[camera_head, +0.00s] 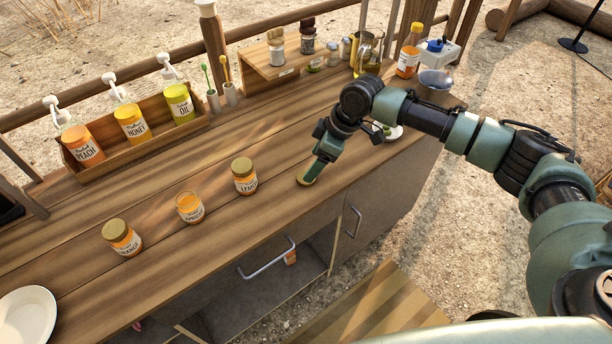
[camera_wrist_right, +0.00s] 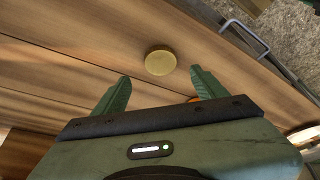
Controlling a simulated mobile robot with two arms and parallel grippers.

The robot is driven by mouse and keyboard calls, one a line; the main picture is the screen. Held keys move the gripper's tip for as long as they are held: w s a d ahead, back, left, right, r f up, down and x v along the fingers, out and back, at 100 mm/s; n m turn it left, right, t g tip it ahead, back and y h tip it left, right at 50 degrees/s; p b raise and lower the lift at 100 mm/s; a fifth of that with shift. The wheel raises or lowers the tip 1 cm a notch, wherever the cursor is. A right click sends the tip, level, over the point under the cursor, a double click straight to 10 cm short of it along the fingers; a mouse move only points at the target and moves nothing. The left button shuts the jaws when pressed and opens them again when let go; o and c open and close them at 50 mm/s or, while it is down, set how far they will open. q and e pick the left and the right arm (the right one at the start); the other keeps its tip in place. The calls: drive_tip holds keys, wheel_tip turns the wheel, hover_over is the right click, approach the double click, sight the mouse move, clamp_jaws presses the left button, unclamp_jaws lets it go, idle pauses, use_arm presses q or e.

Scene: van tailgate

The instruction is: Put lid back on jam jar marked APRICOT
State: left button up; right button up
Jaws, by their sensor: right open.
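The open jar marked APRICOT (camera_head: 190,209) stands upright on the wooden counter, with no lid on it, between two lidded jars. A round gold lid (camera_head: 304,181) lies flat on the counter near its front edge, to the right of the jars, partly covered by my gripper. It also shows whole in the right wrist view (camera_wrist_right: 160,61). My right gripper (camera_head: 312,173) is low over the lid. In the right wrist view my right gripper (camera_wrist_right: 160,76) is open, its two green fingers spread wide, the lid just beyond the gap between their tips. My left gripper is not in view.
Gold-lidded jars, one at left (camera_head: 122,238) and one marked LEMON (camera_head: 245,177), flank the open jar. A wooden rack (camera_head: 135,150) of pump bottles stands behind. A white plate (camera_head: 27,318) is at the left front. The counter between the LEMON jar and the lid is clear.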

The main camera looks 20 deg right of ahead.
drive_tip(key=p+x, duration=0.1)
drive_tip(key=x, duration=0.4)
drive_tip(key=shift+s+d+f+p, duration=0.2)
drive_tip(key=shift+p, duration=0.15)
drive_tip(key=c, duration=1.4)
